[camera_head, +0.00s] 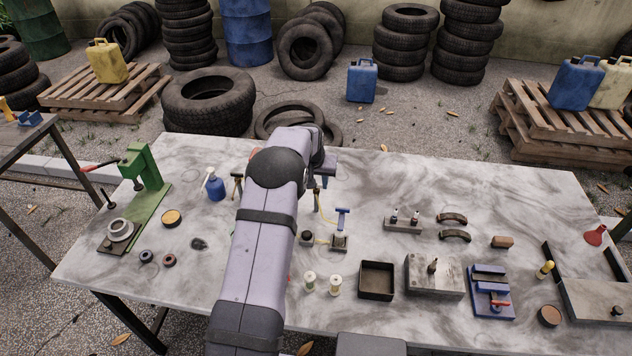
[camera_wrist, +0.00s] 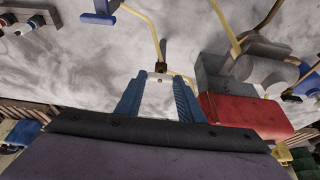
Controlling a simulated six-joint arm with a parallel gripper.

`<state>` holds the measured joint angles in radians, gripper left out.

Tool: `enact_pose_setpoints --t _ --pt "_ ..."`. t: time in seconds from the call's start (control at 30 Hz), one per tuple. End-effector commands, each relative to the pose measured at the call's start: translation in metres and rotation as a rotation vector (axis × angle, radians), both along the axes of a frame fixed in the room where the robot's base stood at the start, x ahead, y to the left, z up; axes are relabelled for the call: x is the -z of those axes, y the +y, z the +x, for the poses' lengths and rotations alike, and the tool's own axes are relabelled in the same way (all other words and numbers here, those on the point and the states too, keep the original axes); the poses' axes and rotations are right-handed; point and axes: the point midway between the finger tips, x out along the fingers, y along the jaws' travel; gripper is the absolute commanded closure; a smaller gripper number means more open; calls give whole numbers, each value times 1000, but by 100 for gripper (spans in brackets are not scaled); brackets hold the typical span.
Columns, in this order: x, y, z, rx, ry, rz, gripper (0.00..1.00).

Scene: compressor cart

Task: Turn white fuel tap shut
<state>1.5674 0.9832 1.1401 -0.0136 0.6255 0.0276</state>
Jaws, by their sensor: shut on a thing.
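The white fuel tap (camera_wrist: 156,78) shows as a small pale piece between the fingertips in the wrist view. A dark brass-coloured fitting (camera_wrist: 162,49) stands just beyond the fingertips. A yellow fuel hose (camera_wrist: 147,24) runs to this spot and continues to the right. In the head view my arm hides the tap, and only part of my gripper (camera_head: 323,181) shows at the arm's far end above the table. The tap's angle cannot be made out.
A red block (camera_wrist: 250,113) and a grey housing (camera_wrist: 222,80) stand close to the right of my fingers in the wrist view. A blue T-shaped part (camera_head: 342,215) stands nearby on the marbled table (camera_head: 500,190). The table's back right is mostly clear.

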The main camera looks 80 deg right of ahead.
Motion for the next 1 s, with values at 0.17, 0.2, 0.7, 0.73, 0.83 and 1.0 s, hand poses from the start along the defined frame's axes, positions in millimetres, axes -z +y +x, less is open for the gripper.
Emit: enact_pose_setpoints --t 0.17,0.2,0.7,0.73,0.83,1.0 --pt "0 0 0 3 -2 1 88" --pt "0 0 0 3 -2 1 61" --pt "-4 2 0 1 -1 0 47" --pt "-5 2 0 1 -1 0 47" --pt "-13 5 0 1 -1 -2 47" --pt "-31 13 0 1 -1 -3 47"
